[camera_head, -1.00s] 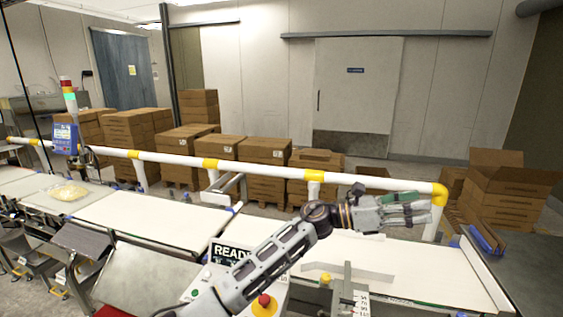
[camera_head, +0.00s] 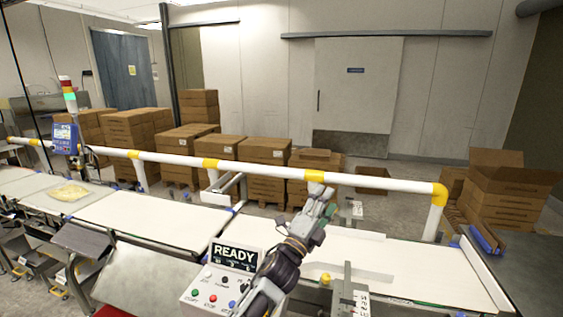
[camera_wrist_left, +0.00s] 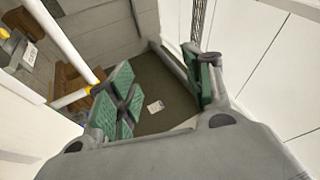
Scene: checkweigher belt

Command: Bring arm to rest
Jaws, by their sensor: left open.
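My left gripper (camera_head: 320,200) is above the belt, close in front of the white and yellow rail. Its arm rises from the bottom of the head view, past the right side of the control box (camera_head: 215,285). In the left wrist view, the gripper (camera_wrist_left: 163,85) has its green-padded fingers spread apart, with nothing between them. My right gripper is not in view.
The rail (camera_head: 380,182) runs along the far side of the white belt (camera_head: 150,228). A yellowish pack (camera_head: 68,192) lies on the left belt section. Boxes (camera_head: 265,150) stand behind the rail. The right belt section (camera_head: 430,270) looks clear beyond its guides.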

